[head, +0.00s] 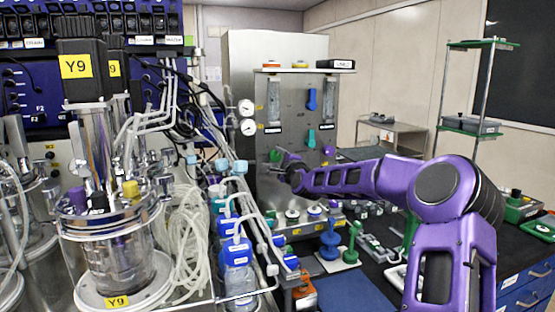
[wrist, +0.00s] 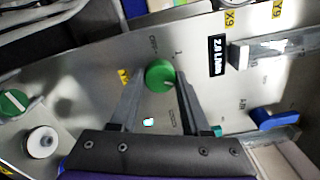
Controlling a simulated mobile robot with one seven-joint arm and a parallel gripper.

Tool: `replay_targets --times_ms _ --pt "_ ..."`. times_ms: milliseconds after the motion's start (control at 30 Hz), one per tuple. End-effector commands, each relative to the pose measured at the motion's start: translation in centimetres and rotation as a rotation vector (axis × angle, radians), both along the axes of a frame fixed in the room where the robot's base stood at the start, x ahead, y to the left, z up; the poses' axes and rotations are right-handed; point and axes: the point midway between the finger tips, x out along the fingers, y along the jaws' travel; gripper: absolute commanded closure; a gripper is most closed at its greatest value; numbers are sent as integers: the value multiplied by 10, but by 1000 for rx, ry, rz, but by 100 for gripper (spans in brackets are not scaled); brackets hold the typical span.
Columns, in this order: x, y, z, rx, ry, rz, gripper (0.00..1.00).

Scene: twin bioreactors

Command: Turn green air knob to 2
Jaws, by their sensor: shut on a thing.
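The green knob (wrist: 160,73) is round and sits on the steel panel (wrist: 90,75), with small dark scale marks, one reading 1, around it. A pale mark shows near its lower right edge. My gripper (wrist: 158,84) has a finger on each side of the knob and is shut on it. In the head view the green knob (head: 275,155) shows just beyond my gripper (head: 284,164), partly hidden by it. I cannot read the knob's setting clearly.
Another green knob (wrist: 12,103) and a white round knob (wrist: 41,142) are at the left. A blue lever (wrist: 275,120) is at the right. Tubing and blue-capped bottles (head: 237,252) crowd the left of my arm.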

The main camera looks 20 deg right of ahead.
Motion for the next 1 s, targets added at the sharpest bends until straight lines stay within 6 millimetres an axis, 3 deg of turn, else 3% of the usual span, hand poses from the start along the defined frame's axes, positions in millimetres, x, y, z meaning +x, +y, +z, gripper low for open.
replay_targets --times_ms 33,67,233,667,1000 --pt "0 0 0 -1 0 0 100" --pt "0 0 0 -1 0 0 52" --pt "0 0 0 -1 0 0 24" --pt "-10 -1 0 -2 -1 -1 24" --pt "-71 -2 0 -3 0 -4 24"
